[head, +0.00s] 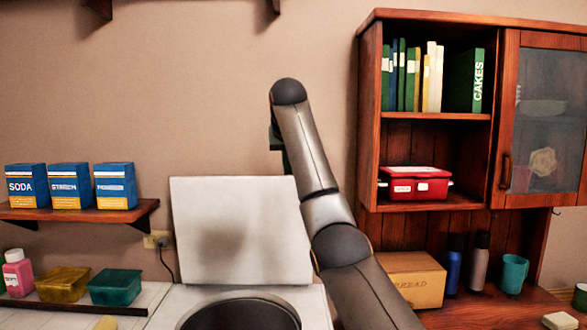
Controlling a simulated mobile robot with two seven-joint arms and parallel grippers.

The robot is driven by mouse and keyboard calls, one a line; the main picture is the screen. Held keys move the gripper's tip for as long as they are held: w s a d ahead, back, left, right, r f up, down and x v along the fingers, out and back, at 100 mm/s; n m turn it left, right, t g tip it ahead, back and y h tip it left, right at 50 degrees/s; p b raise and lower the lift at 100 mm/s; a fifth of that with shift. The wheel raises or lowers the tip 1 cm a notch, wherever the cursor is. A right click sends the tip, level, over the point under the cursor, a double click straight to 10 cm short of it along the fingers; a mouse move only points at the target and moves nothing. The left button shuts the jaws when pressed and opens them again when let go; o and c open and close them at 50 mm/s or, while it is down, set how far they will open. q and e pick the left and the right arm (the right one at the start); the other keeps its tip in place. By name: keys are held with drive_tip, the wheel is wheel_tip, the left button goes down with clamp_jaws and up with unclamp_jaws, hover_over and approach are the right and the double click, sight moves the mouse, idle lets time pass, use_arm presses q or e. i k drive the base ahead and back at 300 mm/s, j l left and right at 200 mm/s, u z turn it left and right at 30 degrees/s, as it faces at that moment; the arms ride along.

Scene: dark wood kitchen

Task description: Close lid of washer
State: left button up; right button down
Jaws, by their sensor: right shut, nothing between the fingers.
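The washer's white lid (240,228) stands open, upright against the wall behind the washer. The washer's top (314,306) is white, with a dark round opening (240,312) at the bottom of the view. My right arm reaches up from the lower right, past the lid's right edge. My right gripper (279,152) hangs at the far end of that arm, just above the lid's top right corner. It is shut and empty, and partly hidden behind my arm. I cannot tell whether it touches the lid. My left gripper is out of view.
A shelf (75,212) with several blue boxes is at left. Below it stand a pink bottle (17,272), a yellow tub (62,283) and a teal tub (115,287). A wooden cabinet (367,120) and bread box (412,278) are at right. The wall above the lid is clear.

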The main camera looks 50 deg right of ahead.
sight(229, 230)
drive_tip(key=i+l, duration=0.2)
drive_tip(key=l, duration=0.15)
drive_tip(key=i+l, duration=0.15)
drive_tip(key=l, duration=0.15)
drive_tip(key=i+l, duration=0.2)
drive_tip(key=l, duration=0.15)
